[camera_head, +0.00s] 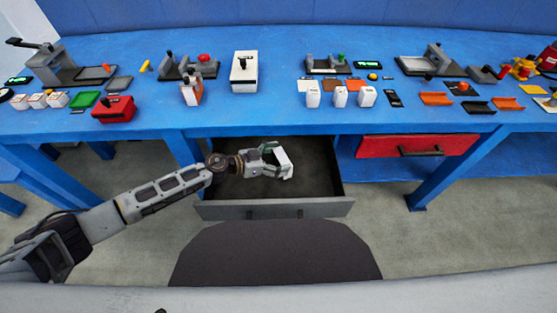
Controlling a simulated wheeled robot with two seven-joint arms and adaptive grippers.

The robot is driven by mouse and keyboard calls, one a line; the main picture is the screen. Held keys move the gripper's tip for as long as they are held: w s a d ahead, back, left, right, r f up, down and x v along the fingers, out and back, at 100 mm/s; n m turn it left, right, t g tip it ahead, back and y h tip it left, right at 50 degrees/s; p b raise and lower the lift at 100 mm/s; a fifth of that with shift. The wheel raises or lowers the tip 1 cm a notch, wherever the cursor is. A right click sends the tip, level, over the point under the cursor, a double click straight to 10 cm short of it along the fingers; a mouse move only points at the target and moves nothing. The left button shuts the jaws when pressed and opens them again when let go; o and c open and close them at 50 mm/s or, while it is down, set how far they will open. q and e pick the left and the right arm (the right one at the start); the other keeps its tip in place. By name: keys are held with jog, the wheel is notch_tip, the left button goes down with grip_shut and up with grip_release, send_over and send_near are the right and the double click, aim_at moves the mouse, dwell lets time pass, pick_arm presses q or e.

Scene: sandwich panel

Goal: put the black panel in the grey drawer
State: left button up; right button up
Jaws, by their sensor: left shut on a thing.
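The grey drawer (230,210) under the blue table is pulled open, and its dark inside shows no loose thing. My left gripper (280,161) is over the open drawer, shut on a pale whitish piece (286,166). I cannot tell whether this piece touches the drawer floor. No black colour shows on it. A small flat black piece (394,98) lies on the table right of the middle; I cannot tell whether it is the black panel. My right gripper is not in view.
The blue table (230,122) carries fixtures, white bottles (340,97), a red box (114,109), a white box (244,71) and coloured plates. A red drawer (418,146) is shut at the right. A dark rounded shape (275,255) stands before the grey drawer.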

pick_arm(q)
jog(key=shift+f, duration=0.15)
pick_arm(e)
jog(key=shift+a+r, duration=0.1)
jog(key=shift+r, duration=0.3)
pick_arm(q)
jog(key=shift+f, duration=0.1)
jog(key=o, duration=0.8)
jog(key=shift+f, duration=0.1)
jog(key=shift+a+r, duration=0.1)
jog(key=shift+r, duration=0.1)
